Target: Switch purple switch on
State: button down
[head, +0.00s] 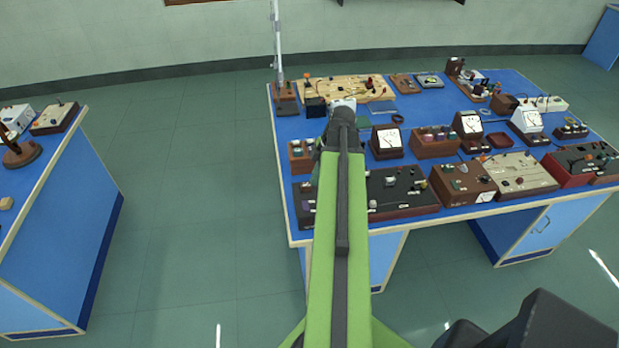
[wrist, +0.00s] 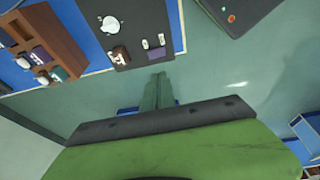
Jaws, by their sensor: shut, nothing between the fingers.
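A small purple block (wrist: 156,54), likely the purple switch, is on a dark control box (wrist: 130,12) in the wrist view, near the box's lower edge. Small white levers show just above it; their on or off position is too small to tell. My gripper (wrist: 158,77) is shut and empty. In the picture its tips lie just below the purple block; I cannot tell whether they touch the box. In the head view, a dark control box (head: 404,194) stands at the bench's front edge, partly behind my arm. My arm hides the fingertips there, and I cannot make out the purple switch.
A brown box (head: 462,183) and a tan panel (head: 518,176) stand to the right on the blue bench (head: 250,130). Meters (head: 386,141) and a wooden rack (wrist: 50,40) are close by. Another bench (head: 60,215) stands left, with open floor between.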

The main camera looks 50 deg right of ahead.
jog(key=shift+v, duration=0.85)
jog(key=w+a+f+m+g+b, duration=0.1)
jog(key=w+a+f+m, duration=0.1)
jog(key=w+a, duration=0.35)
jog(key=w+a+f+m+b, duration=0.1)
jog(key=w+a+f+b, duration=0.1)
jog(key=a, duration=0.6)
jog(key=w+a+f+m+g+b, duration=0.1)
jog(key=w+a+f+m, duration=0.1)
jog(key=w+a, duration=0.35)
jog(key=a+f+m+h+b, duration=0.1)
jog(key=a+m, duration=0.1)
jog(key=a, duration=1)
jog(key=w+a+f+m+h+b, duration=0.1)
jog(key=a+m+b, duration=0.1)
jog(key=a, duration=0.9)
jog(key=shift+w+a+f+m+g, duration=0.2)
jog(key=shift+a+f+m+g, duration=0.15)
jog(key=shift+m, duration=0.15)
